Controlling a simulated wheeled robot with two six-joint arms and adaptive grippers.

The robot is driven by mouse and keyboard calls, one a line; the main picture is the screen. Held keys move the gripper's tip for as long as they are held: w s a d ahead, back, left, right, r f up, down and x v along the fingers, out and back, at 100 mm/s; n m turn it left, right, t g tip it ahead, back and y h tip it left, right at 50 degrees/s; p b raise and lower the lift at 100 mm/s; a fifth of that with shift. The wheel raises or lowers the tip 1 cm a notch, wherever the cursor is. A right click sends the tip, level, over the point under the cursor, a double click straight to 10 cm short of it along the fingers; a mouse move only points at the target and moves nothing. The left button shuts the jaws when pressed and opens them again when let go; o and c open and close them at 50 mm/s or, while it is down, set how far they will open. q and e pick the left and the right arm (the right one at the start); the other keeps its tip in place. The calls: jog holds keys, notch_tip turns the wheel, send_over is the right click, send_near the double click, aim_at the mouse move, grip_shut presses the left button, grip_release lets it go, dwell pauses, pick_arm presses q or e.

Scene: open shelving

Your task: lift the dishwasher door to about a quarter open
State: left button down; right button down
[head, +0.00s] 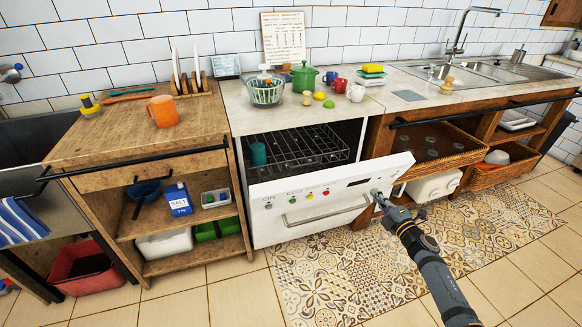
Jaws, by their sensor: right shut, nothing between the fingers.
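The white dishwasher door (352,200) hangs partly open, tilted outward, with its top edge away from the white dishwasher body. A silver handle bar (325,216) and coloured buttons are on its front. Above the door's top edge, the dark inside shows a wire rack (305,150) and a teal cup (258,154). My right gripper (378,198) is shut and empty at the outer face of the door, near its right end by the small dial. It touches or nearly touches the panel; I cannot tell which. My left gripper is not in view.
A wooden cabinet (150,215) with open shelves stands left of the dishwasher. Wicker baskets (440,150) sit under the sink counter at right. A white container (435,186) is close behind my right gripper. The patterned mat (330,275) in front is clear.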

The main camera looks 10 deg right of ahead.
jog(key=b+v, duration=0.1)
jog(key=v, duration=0.4)
jog(key=shift+s, duration=0.3)
